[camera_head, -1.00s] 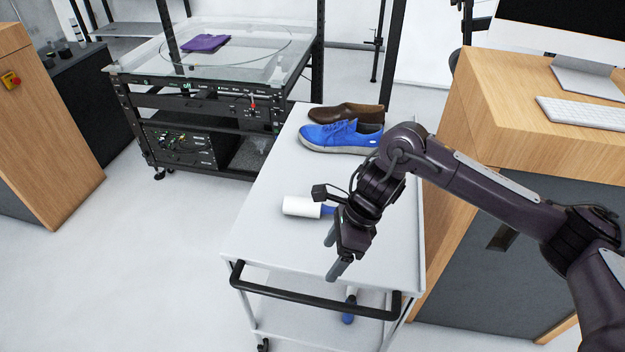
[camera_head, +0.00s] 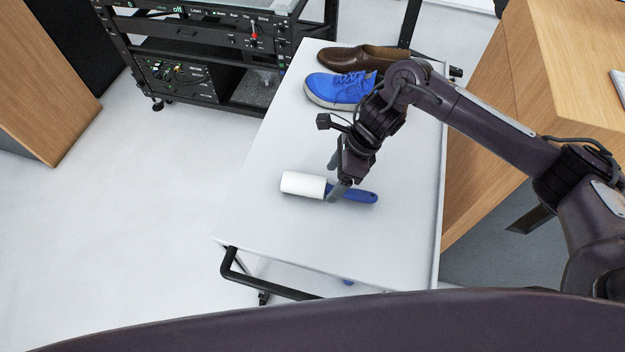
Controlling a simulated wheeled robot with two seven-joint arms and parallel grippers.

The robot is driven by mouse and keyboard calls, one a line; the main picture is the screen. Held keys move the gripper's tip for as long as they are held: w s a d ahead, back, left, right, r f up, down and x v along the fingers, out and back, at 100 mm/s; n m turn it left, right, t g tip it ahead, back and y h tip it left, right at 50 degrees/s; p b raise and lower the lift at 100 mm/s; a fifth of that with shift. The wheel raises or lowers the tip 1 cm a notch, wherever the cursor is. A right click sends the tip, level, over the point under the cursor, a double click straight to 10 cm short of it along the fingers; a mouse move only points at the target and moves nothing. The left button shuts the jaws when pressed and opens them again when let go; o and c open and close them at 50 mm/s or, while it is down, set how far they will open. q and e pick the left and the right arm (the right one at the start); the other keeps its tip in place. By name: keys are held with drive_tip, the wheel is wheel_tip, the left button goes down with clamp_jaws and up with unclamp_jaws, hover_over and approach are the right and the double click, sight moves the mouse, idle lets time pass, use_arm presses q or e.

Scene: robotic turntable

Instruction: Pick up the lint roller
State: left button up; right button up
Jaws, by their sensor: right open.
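The lint roller (camera_head: 303,185) lies on the white cart top, its white roll to the left and its blue handle (camera_head: 361,196) to the right. My right gripper (camera_head: 335,182) is open and points down at the lint roller, with its fingers at the handle's left end, close to the white roll. One finger hides a small part of the handle. I cannot tell whether the fingers touch it. My left gripper is not in view.
A blue shoe (camera_head: 338,90) and a brown shoe (camera_head: 350,58) stand at the cart's far end. The cart (camera_head: 270,231) has a black handle bar (camera_head: 262,288). A black equipment rack (camera_head: 205,60) stands behind. A wooden desk (camera_head: 490,110) is at the right.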

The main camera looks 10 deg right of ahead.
sight(329, 185)
drive_tip(key=shift+p+x, duration=0.35)
drive_tip(key=shift+x, duration=0.85)
drive_tip(key=shift+w+f, duration=0.15)
drive_tip(key=shift+f, duration=0.25)
drive_tip(key=c, duration=0.5)
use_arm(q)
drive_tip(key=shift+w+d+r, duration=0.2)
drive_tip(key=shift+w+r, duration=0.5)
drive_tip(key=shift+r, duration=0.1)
use_arm(e)
drive_tip(key=c, duration=0.6)
drive_tip(key=shift+r, duration=0.1)
drive_tip(key=shift+r, duration=0.6)
wheel_tip(329, 185, up, 4)
drive_tip(key=shift+r+b, duration=0.25)
drive_tip(key=shift+b, duration=0.6)
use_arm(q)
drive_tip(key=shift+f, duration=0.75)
use_arm(e)
wheel_tip(329, 185, up, 14)
drive_tip(key=shift+r, duration=0.1)
